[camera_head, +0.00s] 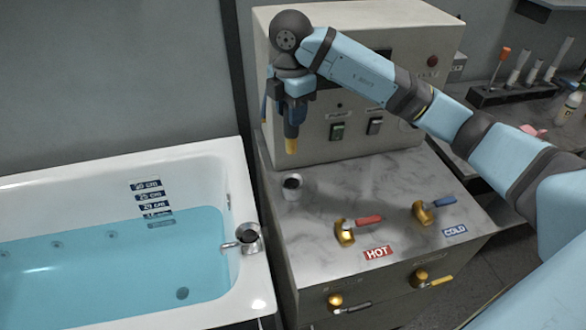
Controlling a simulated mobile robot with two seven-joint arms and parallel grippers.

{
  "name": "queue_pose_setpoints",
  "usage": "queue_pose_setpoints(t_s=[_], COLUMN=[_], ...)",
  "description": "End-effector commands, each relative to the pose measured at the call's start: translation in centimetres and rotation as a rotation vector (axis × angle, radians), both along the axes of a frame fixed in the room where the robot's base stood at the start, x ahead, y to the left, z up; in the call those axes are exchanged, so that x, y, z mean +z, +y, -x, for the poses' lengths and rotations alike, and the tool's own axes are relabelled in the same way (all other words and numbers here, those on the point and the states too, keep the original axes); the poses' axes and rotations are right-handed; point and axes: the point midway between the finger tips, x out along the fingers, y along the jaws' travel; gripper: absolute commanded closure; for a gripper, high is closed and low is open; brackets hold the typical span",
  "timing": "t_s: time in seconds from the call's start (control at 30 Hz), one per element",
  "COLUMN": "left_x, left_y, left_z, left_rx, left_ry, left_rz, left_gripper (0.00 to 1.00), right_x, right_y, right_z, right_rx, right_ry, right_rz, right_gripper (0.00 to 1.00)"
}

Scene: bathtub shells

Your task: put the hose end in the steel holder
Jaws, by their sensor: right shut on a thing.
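My right gripper (291,104) is shut on the hose end (292,132), a blue piece with a yellow tip that points down. It hangs in the air in front of the grey control cabinet, above the worktop. A steel holder (249,237) with a dark round opening sits on the tub's right rim, lower and to the left of the hose end. A short steel cup (292,187) with a dark opening stands on the worktop almost straight below the hose end in the picture. Both openings look empty. My left gripper is out of view.
The bathtub (120,160) holds blue water. The worktop (330,195) carries a red-handled valve (346,232) and a blue-handled valve (423,212) near its front. The control cabinet (345,135) stands behind. A dark rack (510,95) is at the right.

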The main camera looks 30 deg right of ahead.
Motion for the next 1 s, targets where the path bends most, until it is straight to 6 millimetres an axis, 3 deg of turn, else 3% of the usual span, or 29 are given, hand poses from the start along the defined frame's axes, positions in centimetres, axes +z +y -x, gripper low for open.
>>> queue_pose_setpoints(t_s=[0.2, 0.33, 0.67, 0.83, 1.0], left_x=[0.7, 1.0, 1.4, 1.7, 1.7], left_y=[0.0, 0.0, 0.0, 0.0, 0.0], left_z=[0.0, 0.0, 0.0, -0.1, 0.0], left_rx=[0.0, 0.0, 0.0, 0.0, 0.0], left_ry=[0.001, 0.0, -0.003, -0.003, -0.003], left_rz=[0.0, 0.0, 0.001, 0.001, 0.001], left_gripper=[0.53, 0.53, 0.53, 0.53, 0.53], right_x=[-5.9, -8.6, -11.5, -14.1, -14.8], right_y=[-0.1, -0.1, 0.0, -0.1, -0.1], right_z=[0.1, 0.0, 0.0, 0.0, 0.0], right_rx=[-0.002, -0.002, -0.001, -0.002, -0.001], right_ry=[0.004, 0.001, -0.001, 0.0, -0.003], right_rz=[0.001, 0.0, 0.0, 0.0, 0.0], right_gripper=[0.92, 0.92, 0.92, 0.92, 0.92])
